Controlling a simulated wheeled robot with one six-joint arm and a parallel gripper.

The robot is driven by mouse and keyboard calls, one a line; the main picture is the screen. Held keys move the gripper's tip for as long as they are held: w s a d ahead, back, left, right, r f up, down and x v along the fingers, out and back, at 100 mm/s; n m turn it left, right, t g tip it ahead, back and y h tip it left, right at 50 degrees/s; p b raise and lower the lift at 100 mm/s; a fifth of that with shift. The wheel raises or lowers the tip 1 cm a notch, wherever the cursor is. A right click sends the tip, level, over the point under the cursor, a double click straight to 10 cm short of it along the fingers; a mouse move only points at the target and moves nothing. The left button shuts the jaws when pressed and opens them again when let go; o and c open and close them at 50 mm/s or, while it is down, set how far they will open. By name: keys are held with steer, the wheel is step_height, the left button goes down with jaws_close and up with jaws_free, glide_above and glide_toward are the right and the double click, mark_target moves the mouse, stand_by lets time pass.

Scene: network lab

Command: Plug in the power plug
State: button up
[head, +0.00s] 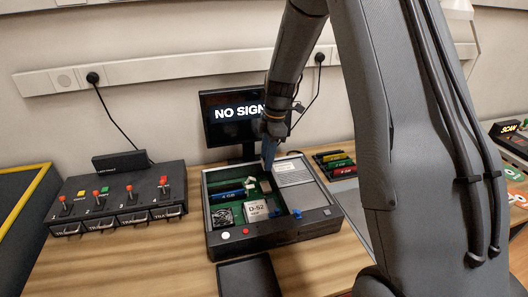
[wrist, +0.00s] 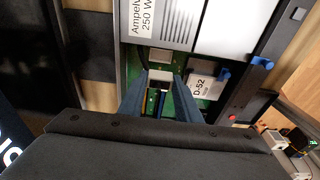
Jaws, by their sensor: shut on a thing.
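The open computer case (head: 210,232) lies on the bench with its green board (head: 235,182) showing. My gripper (head: 268,165) points down over the board, beside the grey power supply (head: 296,172). In the wrist view my gripper's blue fingers (wrist: 160,92) are shut on a small pale block with dark openings, which looks like the power plug (wrist: 160,76). The power supply also shows at the top of the wrist view (wrist: 205,25). The D-52 chip (head: 257,209) lies near the fingers and shows in the wrist view (wrist: 205,90). The socket cannot be made out; whether the plug touches the board is unclear.
A monitor (head: 222,136) showing "NO SIGN…" stands behind the case. A rack with levers (head: 118,200) is at left. Coloured memory sticks (head: 338,167) lie at right behind. A dark tray (head: 248,277) lies in front. The bench (head: 130,270) between rack and case is clear.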

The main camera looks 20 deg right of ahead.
steer(key=b, duration=0.4)
glide_above(266, 187)
steer(key=shift+d+f, duration=0.1)
steer(key=shift+f, duration=3.9)
steer(key=shift+d+f+b, duration=0.1)
steer(key=shift+f+b, duration=0.65)
steer(key=shift+f, duration=0.1)
